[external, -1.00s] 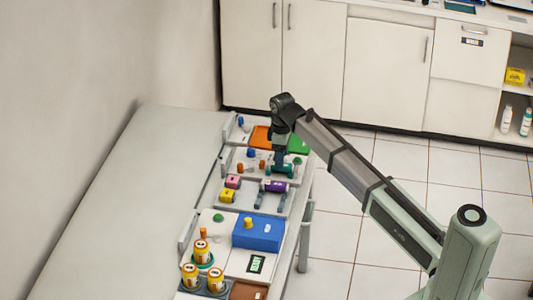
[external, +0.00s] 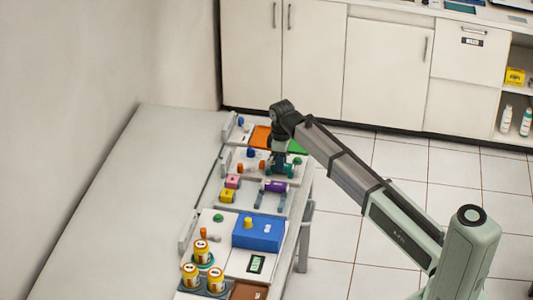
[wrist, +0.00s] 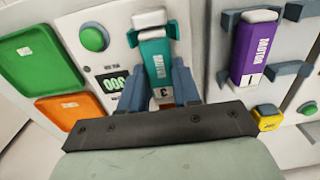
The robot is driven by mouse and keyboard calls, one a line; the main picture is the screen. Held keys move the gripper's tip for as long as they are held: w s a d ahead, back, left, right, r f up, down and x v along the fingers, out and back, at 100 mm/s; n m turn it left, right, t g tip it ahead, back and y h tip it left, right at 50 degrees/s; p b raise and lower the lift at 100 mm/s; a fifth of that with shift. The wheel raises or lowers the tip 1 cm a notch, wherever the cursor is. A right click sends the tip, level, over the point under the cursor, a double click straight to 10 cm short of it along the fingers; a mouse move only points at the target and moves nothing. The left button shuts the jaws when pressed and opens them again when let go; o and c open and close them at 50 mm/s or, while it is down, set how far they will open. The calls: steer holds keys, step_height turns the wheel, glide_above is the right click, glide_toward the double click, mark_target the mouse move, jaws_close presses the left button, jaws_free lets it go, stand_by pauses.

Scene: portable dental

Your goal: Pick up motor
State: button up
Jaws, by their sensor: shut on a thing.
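A teal motor (wrist: 156,62) with a white cap and the number 3 stands between the fingers of my gripper (wrist: 158,88) in the wrist view. The gripper is shut on it, and the fingers hide its sides. In the external view, my gripper (external: 279,168) is low over the middle panel, largely hiding the teal motor. A purple motor (wrist: 254,50) marked 1 lies in a grey-blue holder to the right in the wrist view. It also shows in the external view (external: 276,187), just nearer the camera than my gripper.
A green tray (wrist: 38,58) and an orange tray (wrist: 70,108) lie left of the gripper in the wrist view, with a green button (wrist: 93,38) and a display (wrist: 115,82) between. A yellow block (wrist: 267,117) is at right. A blue box (external: 258,232) and yellow jars stand nearer the camera.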

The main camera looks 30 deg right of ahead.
jaws_close()
